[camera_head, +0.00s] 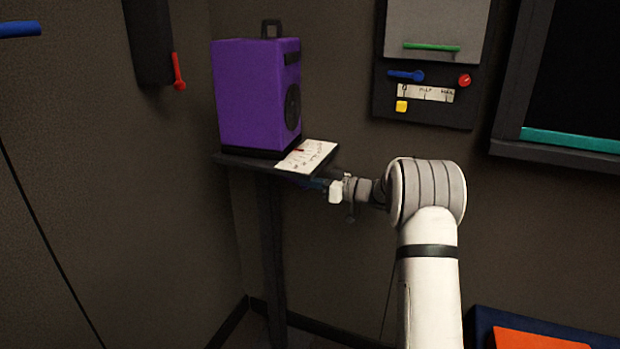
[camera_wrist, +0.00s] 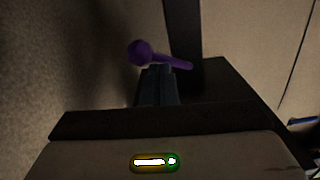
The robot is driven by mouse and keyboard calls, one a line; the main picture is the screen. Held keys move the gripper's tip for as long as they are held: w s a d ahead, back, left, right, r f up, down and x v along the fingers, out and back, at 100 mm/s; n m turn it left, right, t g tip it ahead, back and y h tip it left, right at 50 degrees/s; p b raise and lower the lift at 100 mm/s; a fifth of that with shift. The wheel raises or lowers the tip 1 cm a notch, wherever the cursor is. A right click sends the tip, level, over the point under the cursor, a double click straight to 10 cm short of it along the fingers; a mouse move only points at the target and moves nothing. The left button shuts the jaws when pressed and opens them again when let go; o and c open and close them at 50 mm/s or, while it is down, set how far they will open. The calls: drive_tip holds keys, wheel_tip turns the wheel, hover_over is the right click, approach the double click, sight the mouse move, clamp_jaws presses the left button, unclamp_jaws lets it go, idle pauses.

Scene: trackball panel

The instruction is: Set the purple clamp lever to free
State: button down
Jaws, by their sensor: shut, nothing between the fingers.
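The purple clamp lever (camera_wrist: 170,60) shows in the wrist view, with a round knob at its left end and a thin bar running right and slightly down. My gripper (camera_wrist: 158,70) has its dark bluish fingers shut together and empty. Its fingertips lie just below the bar in the picture, right of the knob; I cannot tell whether they touch it. In the head view my gripper (camera_head: 313,183) is low beside the small table, partly hidden under a white card (camera_head: 306,156) with markings. The lever cannot be made out in the head view.
A purple box (camera_head: 248,98) with a handle stands on the dark small table (camera_head: 228,159). A wall panel (camera_head: 425,110) with a blue lever, red knob and yellow button is to the right. A red lever (camera_head: 178,72) hangs on the left wall. An orange-topped box (camera_head: 540,340) sits low right.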

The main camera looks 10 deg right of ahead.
drive_tip(key=shift+r+p, duration=0.15)
drive_tip(key=shift+p, duration=0.25)
drive_tip(key=m+p, duration=0.1)
drive_tip(key=p, duration=0.2)
drive_tip(key=m+p, duration=0.2)
drive_tip(key=p, duration=0.1)
drive_tip(key=s+m+p, duration=0.1)
drive_tip(key=p, duration=0.2)
drive_tip(key=shift+a+f, duration=0.3)
drive_tip(key=shift+f, duration=0.05)
drive_tip(key=m+p, duration=0.1)
drive_tip(key=s+f+m+p, duration=0.1)
drive_tip(key=p, duration=0.1)
drive_tip(key=a+m+p, duration=0.1)
drive_tip(key=p, duration=0.1)
drive_tip(key=shift+s+f+m, duration=0.2)
drive_tip(key=shift+f+m, duration=0.05)
drive_tip(key=shift+m, duration=0.15)
drive_tip(key=shift+s+f, duration=0.1)
drive_tip(key=shift+f, duration=0.05)
